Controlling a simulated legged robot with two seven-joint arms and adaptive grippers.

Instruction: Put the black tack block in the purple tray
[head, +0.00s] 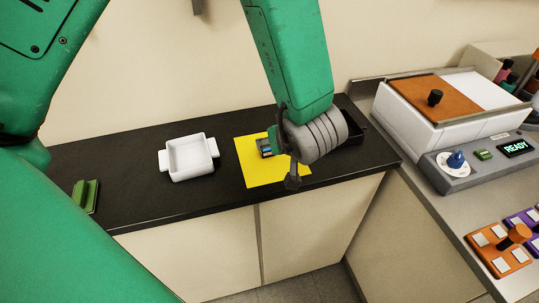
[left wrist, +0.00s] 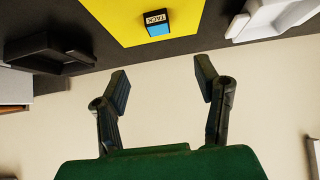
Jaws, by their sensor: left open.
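The black tack block (head: 264,147) lies on the yellow mat (head: 262,176), partly hidden behind my left gripper in the head view. In the left wrist view the block (left wrist: 156,19) shows a white "TACK" label and a blue end. My left gripper (head: 285,160) is over the mat's right part; in the left wrist view its fingers (left wrist: 163,85) are spread with nothing between them, and the block is apart, beyond the tips. A purple piece with pale squares (head: 517,220) is at the right edge, partly cut off; I cannot tell if it is the tray. My right gripper is not visible.
A white two-handled tray (head: 190,157) is left of the mat and a black tray (head: 355,133) right of it. A green block (head: 85,197) is at the far left. The profiler (head: 450,125) reads READY; an orange piece (head: 500,248) sits before it. The counter between white tray and green block is clear.

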